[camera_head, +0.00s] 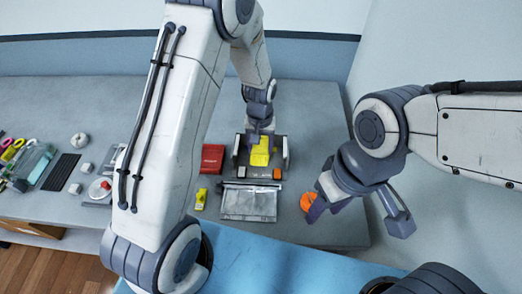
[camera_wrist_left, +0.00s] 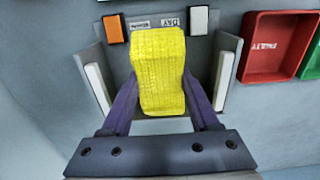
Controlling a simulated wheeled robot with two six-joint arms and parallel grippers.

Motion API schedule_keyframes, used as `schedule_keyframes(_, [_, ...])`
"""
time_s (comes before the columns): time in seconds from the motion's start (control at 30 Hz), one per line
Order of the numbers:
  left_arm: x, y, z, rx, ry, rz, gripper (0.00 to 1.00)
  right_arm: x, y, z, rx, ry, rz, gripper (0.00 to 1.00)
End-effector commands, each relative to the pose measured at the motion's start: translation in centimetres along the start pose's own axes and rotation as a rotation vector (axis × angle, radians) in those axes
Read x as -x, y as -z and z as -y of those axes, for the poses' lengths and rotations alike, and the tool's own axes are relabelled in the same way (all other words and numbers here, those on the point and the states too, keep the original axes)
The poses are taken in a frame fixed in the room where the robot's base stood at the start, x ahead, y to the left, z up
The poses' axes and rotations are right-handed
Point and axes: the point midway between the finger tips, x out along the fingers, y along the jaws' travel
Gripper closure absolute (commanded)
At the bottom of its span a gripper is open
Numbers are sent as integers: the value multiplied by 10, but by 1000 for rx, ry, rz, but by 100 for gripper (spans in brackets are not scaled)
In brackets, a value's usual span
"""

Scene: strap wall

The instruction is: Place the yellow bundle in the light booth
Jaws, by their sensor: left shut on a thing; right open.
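The yellow bundle (camera_head: 260,155) is a woven yellow block. My left gripper (camera_head: 262,132) is shut on it, and the purple fingers (camera_wrist_left: 160,100) press its two sides in the left wrist view. The bundle (camera_wrist_left: 160,65) is between the side walls of the light booth (camera_head: 287,150), a grey open box with pale side panels. In the wrist view the booth (camera_wrist_left: 228,68) has an orange and a white button by a DAY label. I cannot tell whether the bundle touches the booth floor. My right gripper (camera_head: 358,214) is open and empty at the right.
A red tray marked FAULTY (camera_wrist_left: 275,45) stands beside the booth, with a green tray (camera_wrist_left: 312,62) past it. A silver flat item (camera_head: 248,203), a small yellow item (camera_head: 201,198) and an orange round thing (camera_head: 308,201) lie near the front edge. Several small tools lie far left.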

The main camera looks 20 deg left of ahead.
Motion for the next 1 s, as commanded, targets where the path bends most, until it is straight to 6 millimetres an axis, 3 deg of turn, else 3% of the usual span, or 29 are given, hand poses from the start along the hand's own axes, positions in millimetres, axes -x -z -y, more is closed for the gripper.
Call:
schedule_keyframes(0.2, [-26,-1,0,-1,1,2,95,8,0,1,-1,0,0,50])
schedule_keyframes(0.57, [-31,-1,-1,-1,0,1,95,4,0,0,0,0,0,50])
schedule_keyframes(0.6, [-30,-1,-1,-1,0,0,31,5,0,0,0,0,0,50])
schedule_keyframes(0.67, [-30,-1,-1,-1,0,0,9,5,0,0,0,0,0,50])
schedule_keyframes(1.0, [-28,0,0,0,0,0,9,7,0,0,0,0,0,50])
